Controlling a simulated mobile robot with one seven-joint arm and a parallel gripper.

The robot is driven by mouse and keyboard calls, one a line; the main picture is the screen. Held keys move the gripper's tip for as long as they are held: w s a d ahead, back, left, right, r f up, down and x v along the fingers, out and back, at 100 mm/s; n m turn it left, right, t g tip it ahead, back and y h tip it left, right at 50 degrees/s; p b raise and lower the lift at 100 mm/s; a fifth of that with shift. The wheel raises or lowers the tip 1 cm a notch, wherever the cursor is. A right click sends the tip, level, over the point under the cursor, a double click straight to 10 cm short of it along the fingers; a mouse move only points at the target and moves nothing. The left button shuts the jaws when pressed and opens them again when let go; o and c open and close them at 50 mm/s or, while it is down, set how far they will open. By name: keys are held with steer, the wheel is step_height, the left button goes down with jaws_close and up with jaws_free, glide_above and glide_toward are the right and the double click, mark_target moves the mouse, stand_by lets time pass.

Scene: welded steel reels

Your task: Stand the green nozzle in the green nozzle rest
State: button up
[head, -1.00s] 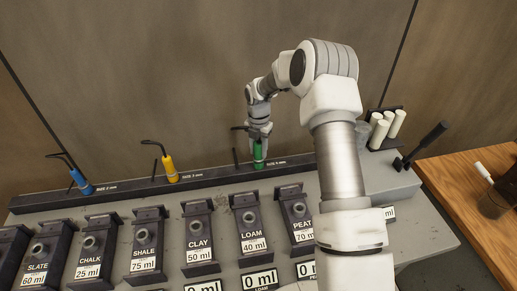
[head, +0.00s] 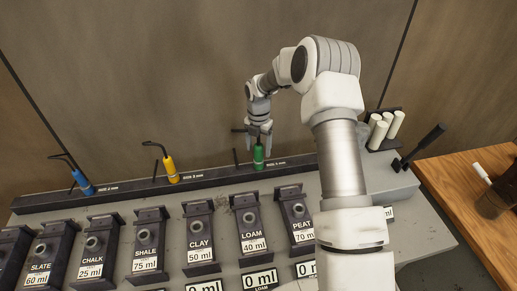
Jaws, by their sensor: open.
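The green nozzle (head: 258,158) stands upright at the right part of the dark rail (head: 215,178) along the back of the grey bench. Its foot meets the rail at the rest there; the rest's own colour is hard to make out. A dark spout shows at the nozzle's upper left. My gripper (head: 259,147) points down right above the green nozzle, its fingers apart around or just over the nozzle's top. I cannot tell whether a finger touches it.
A blue nozzle (head: 82,182) and a yellow nozzle (head: 170,169) stand farther left on the rail. Several labelled dispensers, such as CLAY (head: 199,238), line the bench front. White cylinders (head: 379,133) and a black lever (head: 424,143) are at the right. A wooden table (head: 460,185) is beyond.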

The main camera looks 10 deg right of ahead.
steer(key=shift+r+p, duration=2.1)
steer(key=shift+r, duration=1.75)
steer(key=s+r, duration=0.4)
steer(key=s, duration=0.8)
